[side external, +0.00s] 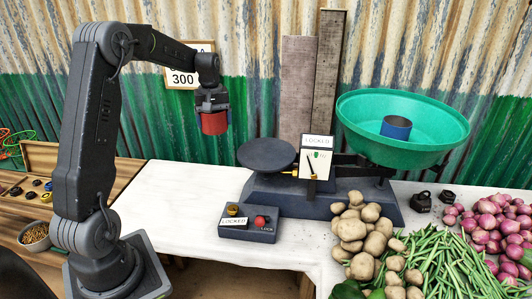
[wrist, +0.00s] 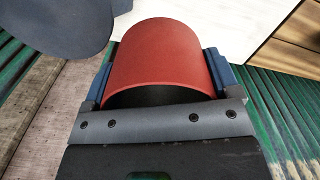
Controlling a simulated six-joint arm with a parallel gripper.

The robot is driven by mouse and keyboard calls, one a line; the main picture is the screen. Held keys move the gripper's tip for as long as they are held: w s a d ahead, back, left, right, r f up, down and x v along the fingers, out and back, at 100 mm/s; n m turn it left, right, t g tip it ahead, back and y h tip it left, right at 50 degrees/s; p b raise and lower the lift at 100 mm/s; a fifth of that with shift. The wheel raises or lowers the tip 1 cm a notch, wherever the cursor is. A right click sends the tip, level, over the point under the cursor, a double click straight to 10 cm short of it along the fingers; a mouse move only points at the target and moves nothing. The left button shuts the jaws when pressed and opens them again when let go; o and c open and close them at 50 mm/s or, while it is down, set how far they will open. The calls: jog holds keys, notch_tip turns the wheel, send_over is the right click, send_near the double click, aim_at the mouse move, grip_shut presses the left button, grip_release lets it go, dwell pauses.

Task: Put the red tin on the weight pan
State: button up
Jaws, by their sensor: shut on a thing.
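The red tin (side external: 214,123) is held in my gripper (side external: 212,108), up in the air to the left of the scale. In the wrist view the red tin (wrist: 165,58) sits between the two blue finger pads of my gripper (wrist: 160,75), which is shut on it. The weight pan is the dark round plate (side external: 266,153) on the left side of the scale; it looks empty. Its edge also shows at the upper left of the wrist view (wrist: 50,25). The tin is higher than the pan and apart from it.
A green bowl (side external: 360,115) on the scale's right holds a blue tin (side external: 396,128). Potatoes (side external: 352,233), beans and onions fill the right. The white table (side external: 170,200) is clear at left.

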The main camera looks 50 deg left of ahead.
jog(key=w+r, duration=0.1)
jog(key=d+r, duration=0.1)
jog(key=w+d+r, duration=0.1)
jog(key=shift+w+d+r, duration=0.25)
jog(key=shift+w+r, duration=0.05)
send_over(264, 152)
jog(key=f, duration=0.6)
jog(key=shift+s+a+f, duration=0.1)
jog(key=shift+a+f, duration=0.1)
jog(key=shift+f, duration=0.1)
jog(key=shift+d+f, duration=0.1)
jog(key=shift+f, duration=2)
jog(key=shift+f, duration=0.1)
jog(key=o, duration=0.8)
